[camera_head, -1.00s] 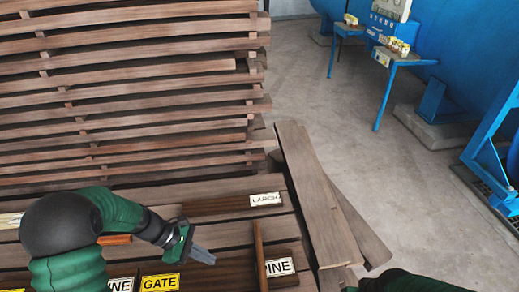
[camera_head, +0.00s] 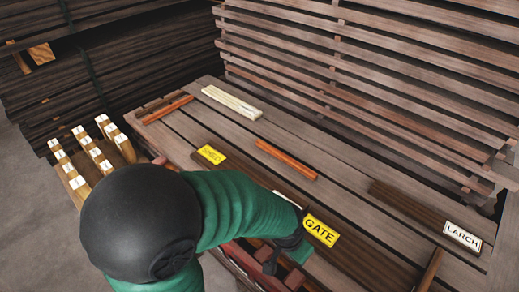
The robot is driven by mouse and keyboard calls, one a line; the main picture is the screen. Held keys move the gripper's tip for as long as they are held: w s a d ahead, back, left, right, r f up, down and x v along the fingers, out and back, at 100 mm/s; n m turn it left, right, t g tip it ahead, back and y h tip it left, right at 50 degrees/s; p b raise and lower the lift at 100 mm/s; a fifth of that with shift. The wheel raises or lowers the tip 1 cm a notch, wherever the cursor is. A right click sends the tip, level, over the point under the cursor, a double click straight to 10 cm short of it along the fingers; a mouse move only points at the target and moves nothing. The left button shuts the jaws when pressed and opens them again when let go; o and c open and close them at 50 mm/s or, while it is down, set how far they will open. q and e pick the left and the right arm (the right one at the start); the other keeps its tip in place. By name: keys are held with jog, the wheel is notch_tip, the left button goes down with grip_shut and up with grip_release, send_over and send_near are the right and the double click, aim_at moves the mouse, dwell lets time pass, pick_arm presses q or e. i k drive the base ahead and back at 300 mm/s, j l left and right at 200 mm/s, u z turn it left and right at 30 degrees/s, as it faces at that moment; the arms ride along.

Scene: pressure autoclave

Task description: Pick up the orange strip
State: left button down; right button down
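An orange strip (camera_head: 287,158) lies on the slatted wooden stack in mid-view. A second orange strip (camera_head: 167,109) lies further left on the same stack. A third, browner strip (camera_head: 430,270) shows at the lower right, cut off by the frame edge. My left gripper (camera_head: 284,262) is low in the view, nearer to me than the middle orange strip and apart from it, beside the yellow GATE label. Its fingers are partly hidden and dark, so its opening is unclear. My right gripper is out of view.
On the stack are a GATE label (camera_head: 321,231), a yellow label (camera_head: 212,154), a LARCH label (camera_head: 462,236) on a dark board, and a pale strip bundle (camera_head: 232,102). White-topped wooden blocks (camera_head: 103,157) stand at left. Tall slatted stacks rise behind.

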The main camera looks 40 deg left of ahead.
aim_at(311, 174)
jog(key=j+u, duration=0.1)
jog(key=u, duration=0.25)
jog(key=j+u, duration=0.1)
jog(key=u, duration=0.3)
jog(key=j+u, duration=0.1)
jog(key=u, duration=0.25)
jog(key=i+j, duration=0.15)
jog(key=j, duration=0.2)
jog(key=i+j, duration=0.1)
jog(key=j, duration=0.25)
jog(key=i+j, duration=0.15)
jog(key=j, duration=0.15)
jog(key=i+j, duration=0.15)
jog(key=j, duration=0.2)
jog(key=i+j, duration=0.1)
jog(key=j, duration=0.25)
jog(key=u, duration=0.05)
